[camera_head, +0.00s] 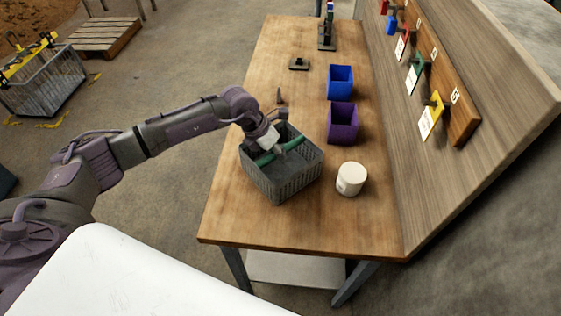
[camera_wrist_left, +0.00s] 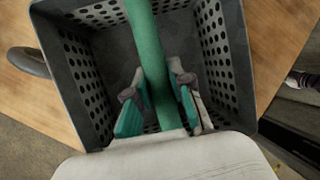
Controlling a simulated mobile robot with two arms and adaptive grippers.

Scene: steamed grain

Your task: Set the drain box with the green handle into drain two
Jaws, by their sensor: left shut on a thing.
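The drain box (camera_head: 284,187) is a dark grey perforated box with a green handle bar (camera_head: 263,159) across its top. It is at the near left part of the wooden table in the head view. My left gripper (camera_head: 279,150) is at the handle, shut on it. In the left wrist view, the two fingers (camera_wrist_left: 160,103) are on either side of the green handle (camera_wrist_left: 146,45), and the perforated walls of the box (camera_wrist_left: 85,90) surround them. I cannot tell whether the box touches the table. My right gripper does not show. No drain is identifiable in view.
A white cup (camera_head: 351,179) stands close to the right of the box. A purple bin (camera_head: 342,124) and a blue bin (camera_head: 340,83) stand farther back. A slanted board (camera_head: 455,110) with colored tags runs along the table's right side. The table's near edge is clear.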

